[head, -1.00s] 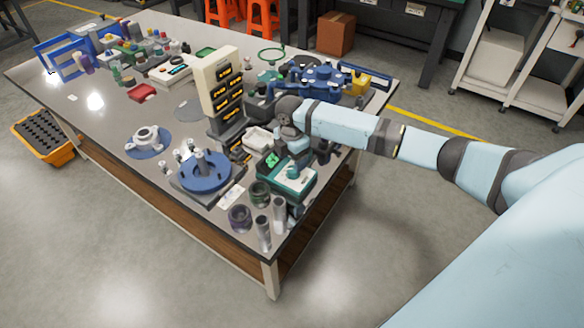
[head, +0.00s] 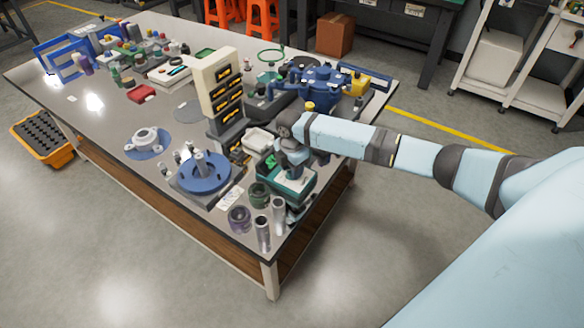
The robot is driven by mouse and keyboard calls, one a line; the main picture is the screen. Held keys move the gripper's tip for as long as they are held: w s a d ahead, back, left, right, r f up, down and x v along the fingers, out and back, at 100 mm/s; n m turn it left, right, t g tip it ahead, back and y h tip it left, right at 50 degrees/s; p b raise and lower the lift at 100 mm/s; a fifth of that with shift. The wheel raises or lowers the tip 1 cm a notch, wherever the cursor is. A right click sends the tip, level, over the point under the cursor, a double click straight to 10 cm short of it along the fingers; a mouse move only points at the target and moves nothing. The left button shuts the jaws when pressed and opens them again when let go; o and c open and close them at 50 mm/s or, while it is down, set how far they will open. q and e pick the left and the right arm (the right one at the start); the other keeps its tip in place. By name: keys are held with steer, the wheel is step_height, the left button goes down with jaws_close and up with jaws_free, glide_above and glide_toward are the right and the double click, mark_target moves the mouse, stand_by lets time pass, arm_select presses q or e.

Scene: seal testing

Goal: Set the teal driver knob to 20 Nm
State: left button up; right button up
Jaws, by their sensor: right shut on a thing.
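The teal-topped driver unit (head: 291,189) stands near the table's front right corner, with a green-lit part (head: 269,163) at its left. My right gripper (head: 293,167) points down onto the top of this unit. It is shut on the teal driver knob, which its fingers and wrist largely hide. The knob's setting and any scale marks are too small to read. My left gripper is not in view.
A blue round fixture (head: 204,175) and a tall rack with yellow-marked slots (head: 224,95) stand left of the unit. Cups and metal cylinders (head: 263,232) stand close in front. A blue machine (head: 318,82) is behind my right arm.

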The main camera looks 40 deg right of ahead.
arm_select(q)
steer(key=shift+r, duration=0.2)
arm_select(e)
steer(key=m+p, duration=0.1)
steer(key=p, duration=0.2)
steer(key=shift+r+m, duration=0.3)
steer(key=shift+m, duration=0.1)
steer(key=m+p, duration=0.1)
steer(key=p, duration=0.1)
steer(key=shift+m+p, duration=0.8)
steer(key=shift+p, duration=0.05)
steer(key=m+p, duration=0.8)
steer(key=shift+f+m+y, duration=0.1)
steer(key=shift+m+y, duration=0.2)
steer(key=shift+m, duration=0.1)
arm_select(q)
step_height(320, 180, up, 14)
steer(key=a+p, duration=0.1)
steer(key=p, duration=0.1)
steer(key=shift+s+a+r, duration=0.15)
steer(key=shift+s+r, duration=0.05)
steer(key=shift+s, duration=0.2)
arm_select(e)
steer(key=shift+f+m, duration=0.15)
steer(key=shift+m, duration=1.05)
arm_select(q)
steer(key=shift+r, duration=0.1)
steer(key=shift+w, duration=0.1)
arm_select(e)
steer(key=o, duration=0.9)
